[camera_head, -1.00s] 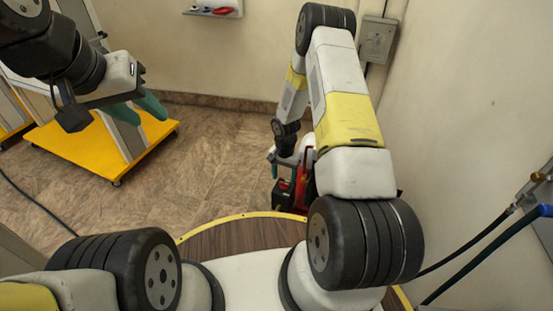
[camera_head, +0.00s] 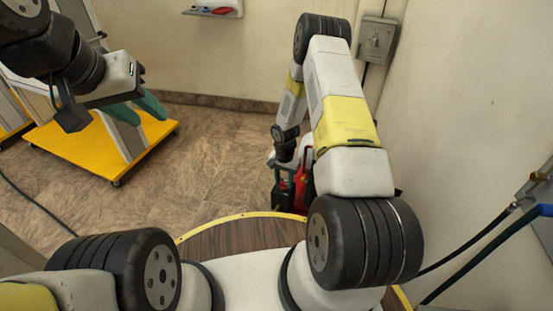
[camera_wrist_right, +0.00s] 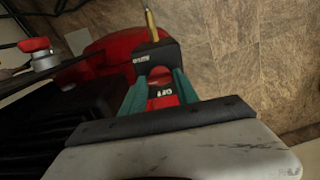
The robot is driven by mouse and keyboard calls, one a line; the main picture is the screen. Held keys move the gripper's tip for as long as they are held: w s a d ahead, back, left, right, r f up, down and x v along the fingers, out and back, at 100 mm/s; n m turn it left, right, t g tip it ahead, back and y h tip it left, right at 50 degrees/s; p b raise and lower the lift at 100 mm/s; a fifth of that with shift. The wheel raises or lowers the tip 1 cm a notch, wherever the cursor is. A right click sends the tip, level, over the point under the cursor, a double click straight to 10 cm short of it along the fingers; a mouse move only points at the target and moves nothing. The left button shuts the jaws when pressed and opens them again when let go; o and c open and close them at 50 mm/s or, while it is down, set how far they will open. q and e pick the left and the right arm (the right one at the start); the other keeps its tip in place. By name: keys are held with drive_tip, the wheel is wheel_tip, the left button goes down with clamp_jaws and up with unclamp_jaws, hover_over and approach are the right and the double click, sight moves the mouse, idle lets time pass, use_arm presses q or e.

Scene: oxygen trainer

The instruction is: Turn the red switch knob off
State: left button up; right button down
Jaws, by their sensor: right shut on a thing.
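In the right wrist view, the green fingers of my right gripper (camera_wrist_right: 162,90) are shut on the red switch knob (camera_wrist_right: 162,101), a small red piece with white lettering at a black box (camera_wrist_right: 142,64). The fingers hide its sides, and I cannot read its setting. In the head view, my right gripper (camera_head: 284,172) is small and partly hidden beside a red and black machine (camera_head: 304,180), beyond my right arm. My left gripper (camera_head: 137,108) hangs open and empty at the upper left, its green fingers apart.
Another red knob (camera_wrist_right: 35,46) on a metal fitting shows at the upper left of the right wrist view. A yellow-based stand (camera_head: 85,150) is on the left. A grey wall box (camera_head: 377,40) and hoses (camera_head: 465,250) are on the right. Open tiled floor (camera_head: 200,150) lies between.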

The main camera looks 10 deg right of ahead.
drive_tip(key=shift+n, duration=0.3)
drive_tip(key=n, duration=0.3)
drive_tip(key=shift+n, duration=0.3)
drive_tip(key=n, duration=0.4)
drive_tip(key=shift+n, duration=0.3)
drive_tip(key=n, duration=0.9)
drive_tip(key=c, duration=0.9)
unclamp_jaws()
